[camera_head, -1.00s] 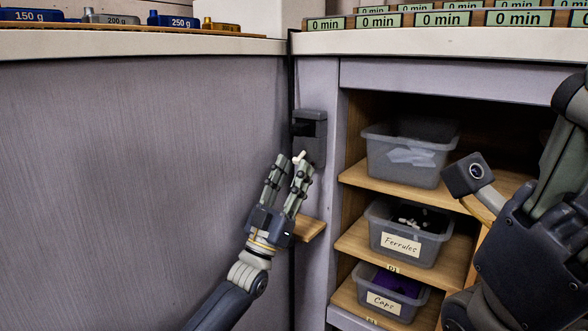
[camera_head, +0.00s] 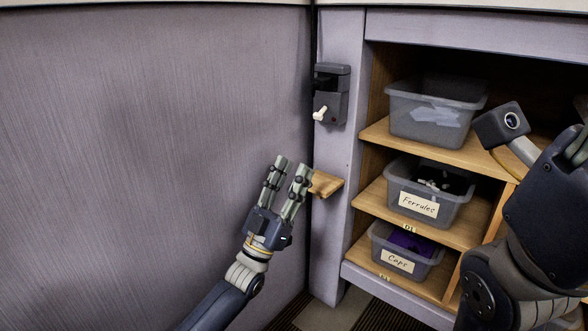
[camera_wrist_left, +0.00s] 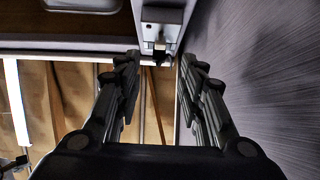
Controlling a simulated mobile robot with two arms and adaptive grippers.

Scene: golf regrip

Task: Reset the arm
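My left arm (camera_head: 222,303) comes in from the lower left in the head view. My left gripper (camera_head: 292,165) points up in front of the grey panel, with its two fingers apart and nothing between them. It also shows in the left wrist view (camera_wrist_left: 158,85), open and empty. A dark grey wall box (camera_head: 331,85) with a small pale lever (camera_head: 320,114) is above the gripper and apart from it. My right arm (camera_head: 545,225) is at the right edge; its fingers cannot be made out.
A small wooden ledge (camera_head: 327,184) sticks out just right of the left gripper. Shelves at the right hold a clear bin (camera_head: 432,125), a Ferrules bin (camera_head: 418,207) and a Caps bin (camera_head: 397,263). The large grey panel (camera_head: 130,150) fills the left.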

